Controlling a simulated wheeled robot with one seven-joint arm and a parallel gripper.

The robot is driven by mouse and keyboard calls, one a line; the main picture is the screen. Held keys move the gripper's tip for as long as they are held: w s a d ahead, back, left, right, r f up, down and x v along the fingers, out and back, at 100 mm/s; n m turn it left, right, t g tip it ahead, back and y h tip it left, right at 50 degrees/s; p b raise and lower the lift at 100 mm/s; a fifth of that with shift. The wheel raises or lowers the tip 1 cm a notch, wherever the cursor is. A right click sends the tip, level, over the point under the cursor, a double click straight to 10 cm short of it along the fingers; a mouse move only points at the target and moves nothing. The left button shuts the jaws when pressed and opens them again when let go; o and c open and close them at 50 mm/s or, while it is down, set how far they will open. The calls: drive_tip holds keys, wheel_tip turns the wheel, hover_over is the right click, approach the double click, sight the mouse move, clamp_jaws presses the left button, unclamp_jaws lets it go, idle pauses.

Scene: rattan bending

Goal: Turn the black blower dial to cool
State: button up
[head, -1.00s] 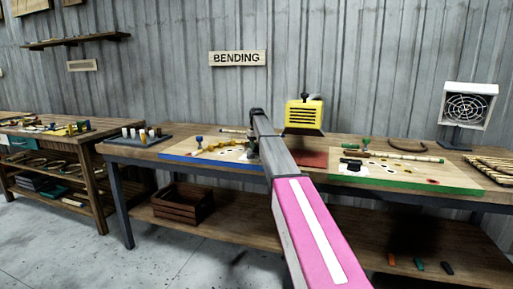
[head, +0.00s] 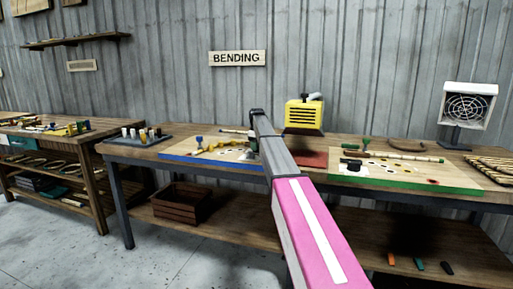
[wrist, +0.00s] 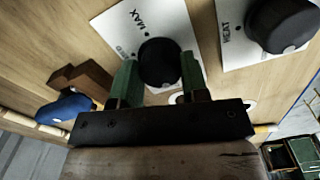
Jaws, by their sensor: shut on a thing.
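In the wrist view, a round black dial (wrist: 158,62) sits on a white plate (wrist: 126,28) marked MAX; another mark at the plate's lower left is too small to read. My gripper (wrist: 158,75) has a green finger on each side of this dial and is shut on it. A second black dial (wrist: 284,25) sits on a white plate (wrist: 232,52) marked HEAT, to the right and clear of my fingers. No COOL mark is readable.
A yellow box with a dark grille (head: 304,117) stands at the back of the bench. A blue-edged board (head: 190,155) and a green-edged board (head: 450,180) flank my arm. A blue-topped thing (wrist: 65,107) lies left of my fingers. A white fan (head: 468,106) stands at right.

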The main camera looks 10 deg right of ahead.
idle(0.4)
drive_tip(key=o, duration=0.9)
drive_tip(key=shift+o, duration=0.2)
drive_tip(key=shift+r, duration=0.15)
wheel_tip(320, 180, up, 11)
drive_tip(key=shift+f, duration=0.2)
